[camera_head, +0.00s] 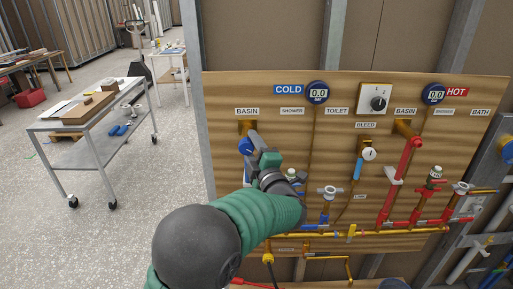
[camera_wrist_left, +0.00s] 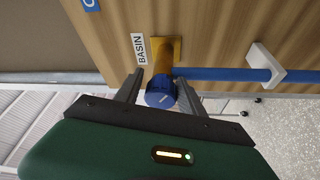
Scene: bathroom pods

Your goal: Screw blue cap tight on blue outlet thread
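The blue cap (camera_head: 245,147) sits at the end of the brass basin outlet (camera_head: 246,127) on the cold side of the board. In the left wrist view the cap (camera_wrist_left: 160,94) covers the end of the brass outlet (camera_wrist_left: 167,52), so the blue thread is hidden and I cannot tell how tight the cap is. My left gripper (camera_head: 254,140) is right at the cap. In the wrist view its two fingers (camera_wrist_left: 160,84) stand on either side of the cap, with narrow gaps showing. My right gripper is not in view.
The wooden board (camera_head: 340,88) carries several pipes and valves. A blue pipe in a white clip (camera_wrist_left: 262,66) runs beside the outlet in the wrist view. A red hot pipe (camera_head: 405,165) stands to the right. A trolley (camera_head: 90,110) is at the left, with open floor around it.

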